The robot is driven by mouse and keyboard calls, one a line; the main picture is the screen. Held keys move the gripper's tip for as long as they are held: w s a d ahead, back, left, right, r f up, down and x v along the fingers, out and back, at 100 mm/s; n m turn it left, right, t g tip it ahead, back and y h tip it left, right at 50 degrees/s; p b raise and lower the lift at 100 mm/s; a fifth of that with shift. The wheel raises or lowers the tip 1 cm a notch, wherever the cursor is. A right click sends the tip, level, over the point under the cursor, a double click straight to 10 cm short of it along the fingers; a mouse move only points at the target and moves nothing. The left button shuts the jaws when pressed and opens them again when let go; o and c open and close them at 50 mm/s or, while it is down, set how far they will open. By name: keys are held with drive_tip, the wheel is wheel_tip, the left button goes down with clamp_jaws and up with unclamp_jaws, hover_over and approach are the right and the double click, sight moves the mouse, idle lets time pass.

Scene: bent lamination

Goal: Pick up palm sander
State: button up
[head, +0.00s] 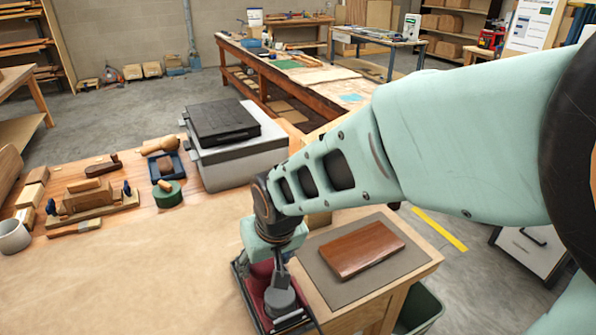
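A grey, round-topped tool (280,301), which looks like the palm sander, sits in a dark-rimmed tray (246,297) with a red lining at the table's front edge. My gripper (281,278) points down over the tray, its fingers right at the top of the grey tool. Whether the fingers touch or close on it I cannot tell; the arm and gripper body hide part of the tray.
A brown wooden board (362,249) lies on a grey mat (322,280) to the right. A grey case with a black lid (222,122) stands behind. Wooden tools, a green round block (167,199) and a white mug (14,236) are at left. The middle-left tabletop is clear.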

drive_tip(key=c, duration=1)
drive_tip(key=shift+w+a+r, duration=0.1)
drive_tip(key=shift+c, duration=0.3)
drive_tip(key=shift+r, duration=0.1)
